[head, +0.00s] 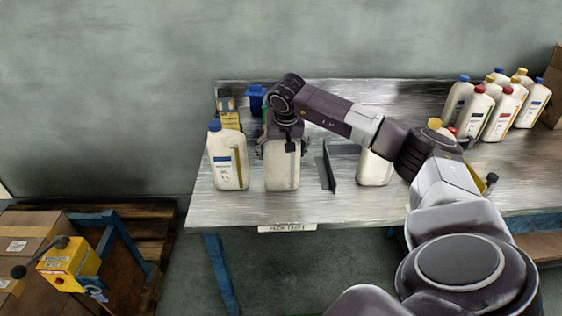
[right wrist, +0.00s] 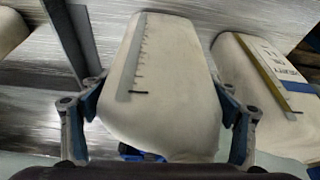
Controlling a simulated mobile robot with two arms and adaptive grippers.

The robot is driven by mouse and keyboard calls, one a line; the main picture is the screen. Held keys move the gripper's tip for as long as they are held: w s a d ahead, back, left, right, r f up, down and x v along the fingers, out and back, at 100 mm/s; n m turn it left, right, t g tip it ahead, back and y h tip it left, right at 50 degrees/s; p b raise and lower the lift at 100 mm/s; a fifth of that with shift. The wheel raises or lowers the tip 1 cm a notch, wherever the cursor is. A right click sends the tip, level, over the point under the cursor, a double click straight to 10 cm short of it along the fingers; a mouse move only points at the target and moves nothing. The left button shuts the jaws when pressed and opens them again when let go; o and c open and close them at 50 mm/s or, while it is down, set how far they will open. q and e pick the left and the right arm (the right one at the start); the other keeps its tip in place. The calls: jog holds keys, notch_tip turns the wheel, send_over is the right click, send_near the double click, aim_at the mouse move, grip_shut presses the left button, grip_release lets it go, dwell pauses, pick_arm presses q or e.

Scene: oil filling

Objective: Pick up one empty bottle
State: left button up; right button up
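A white bottle (head: 282,172) with a graduated strip stands upright on the table, left of its middle. My right gripper (head: 283,148) reaches down over its top, which is hidden. In the right wrist view the fingers of the gripper (right wrist: 160,105) lie on both sides of this bottle (right wrist: 165,85), very close to its walls. I cannot tell whether they press on it. A blue part shows below it there. A labelled bottle with a blue cap (head: 228,160) stands just to its left. Another white bottle (head: 375,168) stands to the right, partly behind my right arm. My left gripper is not in view.
The table (head: 330,207) has a dark upright divider (head: 328,166) right of the bottle. Several labelled bottles with coloured caps (head: 503,105) stand at the back right. A blue object (head: 256,97) is behind the gripper. A yellow control box (head: 68,264) is at lower left.

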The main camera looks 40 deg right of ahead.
jog(key=c, duration=0.6)
jog(key=shift+r, duration=0.2)
